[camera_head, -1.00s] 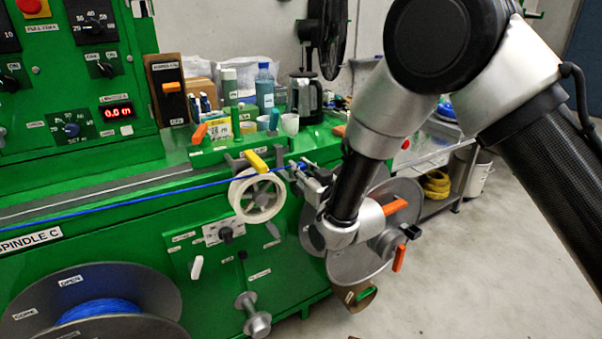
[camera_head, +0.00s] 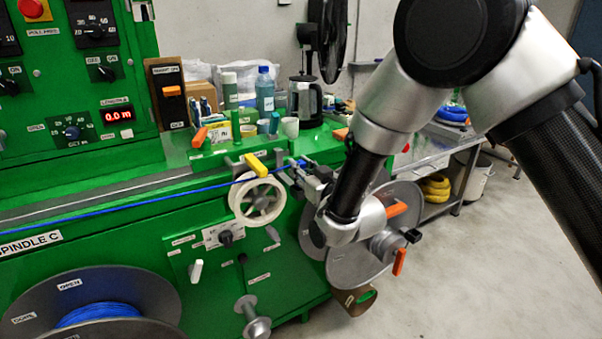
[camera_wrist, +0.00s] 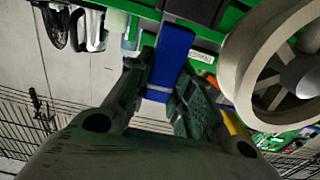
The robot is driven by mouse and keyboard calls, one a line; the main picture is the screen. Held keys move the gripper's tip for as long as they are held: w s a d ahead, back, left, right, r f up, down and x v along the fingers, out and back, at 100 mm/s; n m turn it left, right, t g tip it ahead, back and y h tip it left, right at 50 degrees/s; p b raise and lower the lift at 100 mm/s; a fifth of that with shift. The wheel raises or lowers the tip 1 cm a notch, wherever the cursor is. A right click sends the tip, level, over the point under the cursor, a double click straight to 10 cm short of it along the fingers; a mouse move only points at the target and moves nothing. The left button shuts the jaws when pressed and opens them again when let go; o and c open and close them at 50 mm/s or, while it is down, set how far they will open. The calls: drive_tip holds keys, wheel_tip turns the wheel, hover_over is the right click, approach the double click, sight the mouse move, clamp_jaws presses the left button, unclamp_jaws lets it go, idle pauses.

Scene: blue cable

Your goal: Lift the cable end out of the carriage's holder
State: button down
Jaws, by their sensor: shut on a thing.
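The blue cable (camera_head: 140,203) runs from the left edge along the green machine to my gripper (camera_head: 297,174). In the wrist view its blue end (camera_wrist: 172,58) lies between the two fingers of my gripper (camera_wrist: 160,92), which are shut on it. The carriage (camera_head: 244,163), with a yellow lever (camera_head: 257,164) and a pale wheel (camera_head: 257,201), is just left of my gripper. The wheel also shows large at the right of the wrist view (camera_wrist: 250,65). I cannot tell whether the cable end still sits in the holder.
A cable spool (camera_head: 95,300) is at the lower left, and a grey reel (camera_head: 362,262) with orange handles stands below my wrist. Bottles (camera_head: 265,90), cups and a kettle (camera_head: 306,98) stand on the machine top behind. Open floor lies to the right.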

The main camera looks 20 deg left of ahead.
sight(301, 163)
drive_tip(key=shift+r, duration=2.25)
